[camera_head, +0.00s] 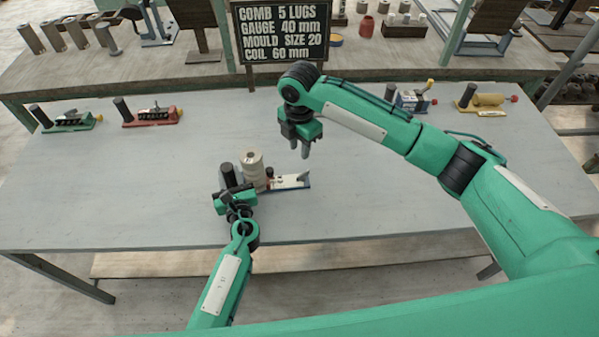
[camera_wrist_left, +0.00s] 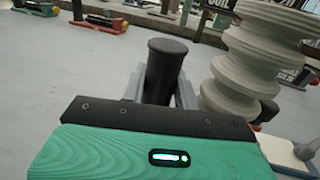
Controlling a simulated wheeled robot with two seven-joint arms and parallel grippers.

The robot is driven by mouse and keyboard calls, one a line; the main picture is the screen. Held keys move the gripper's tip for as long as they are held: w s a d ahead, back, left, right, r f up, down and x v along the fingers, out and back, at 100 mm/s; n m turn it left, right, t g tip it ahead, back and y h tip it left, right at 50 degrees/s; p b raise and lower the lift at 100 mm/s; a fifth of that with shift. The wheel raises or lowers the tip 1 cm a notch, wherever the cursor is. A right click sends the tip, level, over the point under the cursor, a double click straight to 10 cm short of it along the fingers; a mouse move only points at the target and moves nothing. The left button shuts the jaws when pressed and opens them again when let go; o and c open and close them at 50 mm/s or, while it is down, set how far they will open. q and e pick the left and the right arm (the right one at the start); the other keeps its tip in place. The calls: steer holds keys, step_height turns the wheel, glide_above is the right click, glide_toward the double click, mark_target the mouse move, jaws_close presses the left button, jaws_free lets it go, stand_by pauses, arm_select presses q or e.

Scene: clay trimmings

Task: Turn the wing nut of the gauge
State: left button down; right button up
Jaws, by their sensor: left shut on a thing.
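A tool with a white base (camera_head: 290,182), which looks like the gauge, lies at the table's near middle. Its black handle (camera_head: 228,174) stands at the left, with a pale ribbed clay-like stack (camera_head: 252,168) beside it. A small grey piece (camera_head: 303,177) near the base's right end may be the wing nut; it is too small to be sure. My left gripper (camera_head: 235,194) is shut on the black handle, which shows upright between its fingers in the left wrist view (camera_wrist_left: 165,68). My right gripper (camera_head: 301,150) points down above the white base, fingers apart and empty.
A green tool (camera_head: 68,122) and a red tool (camera_head: 152,116) lie at the back left. A blue tool (camera_head: 412,98) and a yellow tool (camera_head: 487,100) lie at the back right. A black sign (camera_head: 282,31) stands behind. The grey table (camera_head: 120,190) is clear at left.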

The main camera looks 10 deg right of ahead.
mark_target(299, 176)
step_height(299, 176, down, 12)
steer(key=shift+r, duration=0.1)
stand_by(0.4)
jaws_close()
